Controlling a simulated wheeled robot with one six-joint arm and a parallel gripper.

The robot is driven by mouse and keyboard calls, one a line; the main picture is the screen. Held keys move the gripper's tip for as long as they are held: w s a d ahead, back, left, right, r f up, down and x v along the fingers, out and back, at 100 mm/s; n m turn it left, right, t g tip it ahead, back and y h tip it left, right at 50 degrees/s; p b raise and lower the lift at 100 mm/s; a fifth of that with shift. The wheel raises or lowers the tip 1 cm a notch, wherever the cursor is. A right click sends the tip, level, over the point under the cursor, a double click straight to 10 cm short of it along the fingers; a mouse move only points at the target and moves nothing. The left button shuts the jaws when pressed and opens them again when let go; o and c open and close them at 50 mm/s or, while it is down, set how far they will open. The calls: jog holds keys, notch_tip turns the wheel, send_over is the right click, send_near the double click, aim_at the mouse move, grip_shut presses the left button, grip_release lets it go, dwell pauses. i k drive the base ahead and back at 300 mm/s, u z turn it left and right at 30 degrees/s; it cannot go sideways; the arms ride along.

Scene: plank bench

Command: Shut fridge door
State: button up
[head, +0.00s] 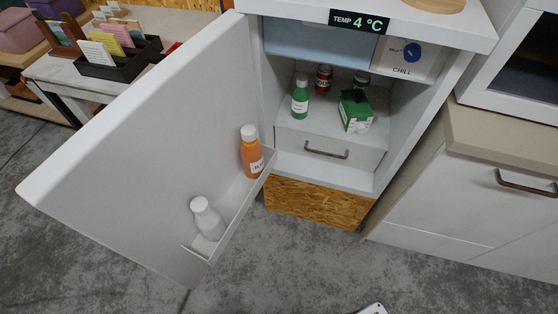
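The white fridge door (150,150) stands wide open, swung out to the left of the fridge (400,150). Its inner side faces the camera. A door shelf (232,208) on it holds an orange bottle (252,152) and a white bottle (207,218), both upright. Inside the fridge are a green bottle (300,96), a red can (323,79), a green box (355,111) and a drawer (330,148), which looks shut. Another green item is partly hidden behind the box. A small pale part at the bottom edge may be mine. My gripper is not identifiable.
White cabinets with a beige top (500,138) and a dark handle (526,184) stand to the right. A table (62,72) with a black card tray (118,62) is behind the door at left. The grey floor in front is clear.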

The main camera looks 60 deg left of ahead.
aim_at(128, 180)
jog(key=z, duration=0.95)
jog(key=k, duration=2.05)
jog(key=u, duration=1.45)
jog(key=k, duration=0.35)
jog(key=u, duration=0.5)
